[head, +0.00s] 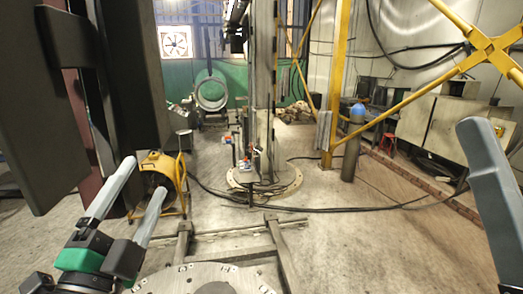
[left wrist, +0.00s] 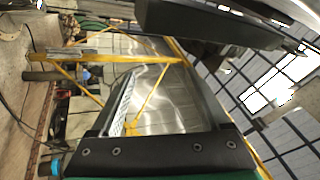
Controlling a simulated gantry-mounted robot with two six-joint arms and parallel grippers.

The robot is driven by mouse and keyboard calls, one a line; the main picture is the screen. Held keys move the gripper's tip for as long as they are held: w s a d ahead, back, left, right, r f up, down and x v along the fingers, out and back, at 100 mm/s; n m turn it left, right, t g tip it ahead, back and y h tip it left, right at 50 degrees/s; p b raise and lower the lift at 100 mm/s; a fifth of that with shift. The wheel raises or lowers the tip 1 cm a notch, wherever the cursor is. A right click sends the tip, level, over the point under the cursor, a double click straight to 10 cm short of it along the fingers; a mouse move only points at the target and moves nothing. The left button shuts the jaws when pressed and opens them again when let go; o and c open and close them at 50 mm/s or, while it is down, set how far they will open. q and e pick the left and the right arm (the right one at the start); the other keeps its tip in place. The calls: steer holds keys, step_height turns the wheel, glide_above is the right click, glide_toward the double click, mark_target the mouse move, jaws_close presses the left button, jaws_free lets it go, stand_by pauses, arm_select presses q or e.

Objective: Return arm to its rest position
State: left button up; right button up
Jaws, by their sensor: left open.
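My left gripper (head: 144,176) is at the lower left of the head view. Its two pale grey fingers are spread apart with nothing between them, above the floor and left of the round metal plate. In the left wrist view, the dark gripper mount with screws (left wrist: 165,153) fills the bottom, and the space ahead of it holds no object. At the right edge of the head view is a grey finger-shaped part (head: 490,190), which looks like part of my right gripper. Its other finger is out of frame, so its opening is hidden.
A column on a round floor base (head: 264,183) stands mid-room. A yellow frame (head: 338,75) and blue-topped gas cylinder (head: 352,146) are right of it. A yellow machine (head: 162,172) stands beyond my left gripper. Cables (head: 340,208) cross the floor. Open floor lies front right.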

arm_select(q)
steer(key=s+r+n+t, duration=0.5)
steer(key=s+r+n, duration=0.6)
steer(key=s+n, duration=0.3)
steer(key=shift+r+n+h, duration=0.3)
steer(key=shift+r+h, duration=0.05)
steer(key=shift+h, duration=0.05)
stand_by(0.8)
